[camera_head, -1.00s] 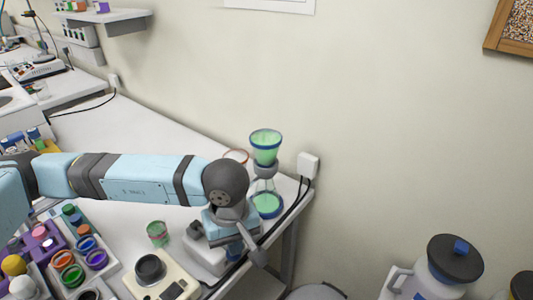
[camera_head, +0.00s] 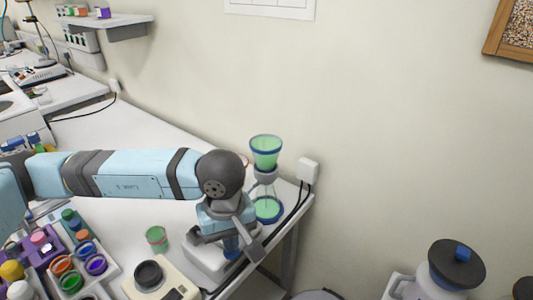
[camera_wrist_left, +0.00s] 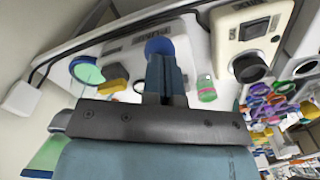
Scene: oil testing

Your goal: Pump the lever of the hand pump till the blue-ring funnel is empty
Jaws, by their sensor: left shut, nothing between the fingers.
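The blue-ring funnel (camera_head: 266,143) stands at the right end of the bench and holds green liquid. Below it is a glass stand part with a green pool and blue ring at its base (camera_head: 267,210). The hand pump's pale base (camera_head: 207,262) sits in front of it, partly hidden by my left arm. A round blue knob, seen in the left wrist view (camera_wrist_left: 160,46), lies at the tips of my left gripper (camera_wrist_left: 164,64). My left gripper (camera_head: 231,240) is shut and empty, pointing down over the pump; whether it touches the knob I cannot tell. The lever is mostly hidden.
A cream device with a black round top (camera_head: 149,273) and a small jar of green liquid (camera_head: 156,238) stand left of the pump. Trays of coloured caps (camera_head: 85,258) are at lower left. A cable runs from the wall socket (camera_head: 307,170) along the bench edge.

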